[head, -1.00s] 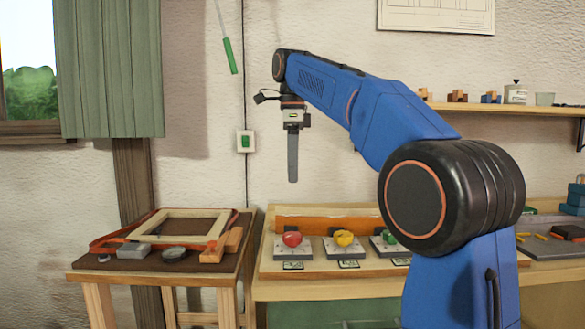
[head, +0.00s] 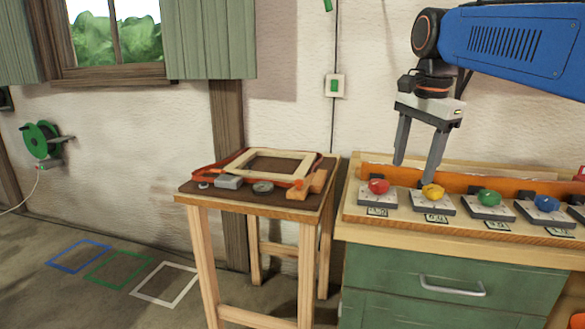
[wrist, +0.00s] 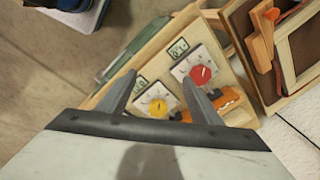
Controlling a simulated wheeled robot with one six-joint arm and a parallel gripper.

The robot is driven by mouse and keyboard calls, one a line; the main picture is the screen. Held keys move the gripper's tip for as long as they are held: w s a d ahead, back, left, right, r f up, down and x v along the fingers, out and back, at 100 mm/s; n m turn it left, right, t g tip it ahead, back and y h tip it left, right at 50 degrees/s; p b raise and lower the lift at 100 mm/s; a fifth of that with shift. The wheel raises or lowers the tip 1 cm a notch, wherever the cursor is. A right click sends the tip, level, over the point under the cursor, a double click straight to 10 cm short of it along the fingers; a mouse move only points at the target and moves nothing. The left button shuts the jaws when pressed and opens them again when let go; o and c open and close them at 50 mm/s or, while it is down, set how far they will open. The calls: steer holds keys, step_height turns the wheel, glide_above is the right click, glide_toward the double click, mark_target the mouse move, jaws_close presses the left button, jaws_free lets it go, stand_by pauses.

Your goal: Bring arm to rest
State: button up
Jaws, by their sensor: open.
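My gripper (head: 420,160) hangs from my blue arm at the upper right of the head view. Its two grey fingers point down and stand apart, with nothing between them. It is in front of or above the board (head: 352,212) with coloured knobs on the bench; the exact height is hard to tell. In the wrist view the open fingers (wrist: 165,98) show over the board, with the yellow knob (wrist: 158,107) between them in the picture and the red knob (wrist: 201,74) near the right finger. I cannot see any contact.
The green knob (head: 489,198) and blue knob (head: 547,203) sit farther right. A small table (head: 255,205) with a wooden frame (head: 272,160) stands left of the bench. Blue, green and white floor outlines (head: 165,283) lie at the lower left, on open floor.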

steer(key=s+d+f+n+t, duration=0.1)
steer(key=s+f+n, duration=0.5)
steer(key=s+f, duration=0.4)
steer(key=s+d+f+n+t, duration=0.1)
steer(key=s+f+n+t, duration=0.1)
steer(key=s+f+n, duration=0.5)
steer(key=s+f, duration=0.4)
steer(key=f, duration=0.6)
steer(key=shift+s+d+f, duration=0.2)
steer(key=shift+d+f, duration=0.15)
steer(key=shift+d, duration=0.05)
